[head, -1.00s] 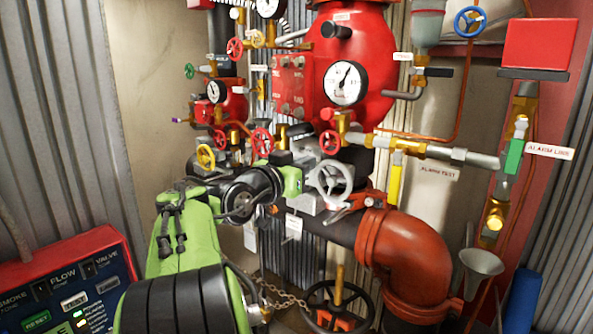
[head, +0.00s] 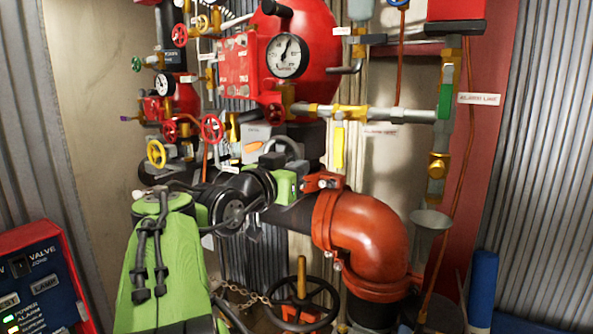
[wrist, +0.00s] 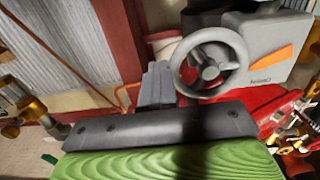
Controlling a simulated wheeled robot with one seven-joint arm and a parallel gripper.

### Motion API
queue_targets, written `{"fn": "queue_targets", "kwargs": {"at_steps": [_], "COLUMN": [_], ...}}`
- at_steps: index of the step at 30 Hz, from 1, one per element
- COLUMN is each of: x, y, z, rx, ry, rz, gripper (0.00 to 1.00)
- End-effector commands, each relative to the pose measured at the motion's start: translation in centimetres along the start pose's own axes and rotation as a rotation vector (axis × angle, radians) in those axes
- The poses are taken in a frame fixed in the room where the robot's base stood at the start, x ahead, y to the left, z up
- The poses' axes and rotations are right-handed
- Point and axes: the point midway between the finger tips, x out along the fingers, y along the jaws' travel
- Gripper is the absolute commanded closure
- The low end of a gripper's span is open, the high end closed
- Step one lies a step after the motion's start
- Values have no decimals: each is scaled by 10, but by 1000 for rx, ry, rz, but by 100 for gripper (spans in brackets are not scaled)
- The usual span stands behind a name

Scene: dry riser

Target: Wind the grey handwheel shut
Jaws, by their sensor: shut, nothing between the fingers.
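The grey handwheel (wrist: 210,62) shows whole in the wrist view, a spoked rim in front of a grey box (wrist: 262,45) with an orange pointer (wrist: 268,62) and an upside-down "OPEN" label. In the head view only the upper arc of the handwheel (head: 284,140) shows; my arm's end hides the rest. My gripper (wrist: 158,70) is shut and empty. In the wrist view its fingers lie just left of the handwheel's rim. I cannot tell whether they touch it.
An orange pipe elbow (head: 365,240) stands right of my arm. A black handwheel with a chain (head: 300,305) is below. A brass and grey test line (head: 370,113) crosses above, near a pressure gauge (head: 287,55) and small red handwheels (head: 211,128). Bare wall shows at the left.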

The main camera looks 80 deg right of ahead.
Motion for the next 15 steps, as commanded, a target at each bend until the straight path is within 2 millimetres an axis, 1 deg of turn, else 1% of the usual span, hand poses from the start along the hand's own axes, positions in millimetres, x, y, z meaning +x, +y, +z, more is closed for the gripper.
{"fn": "queue_targets", "kwargs": {"at_steps": [1,9,15], "x": [-4,-5,-6], "y": [-16,-35,-53], "z": [11,25,25], "rx": [-6,-7,-4], "ry": [-2,2,8], "rz": [-39,-44,-45], "gripper": [100,100,100]}}
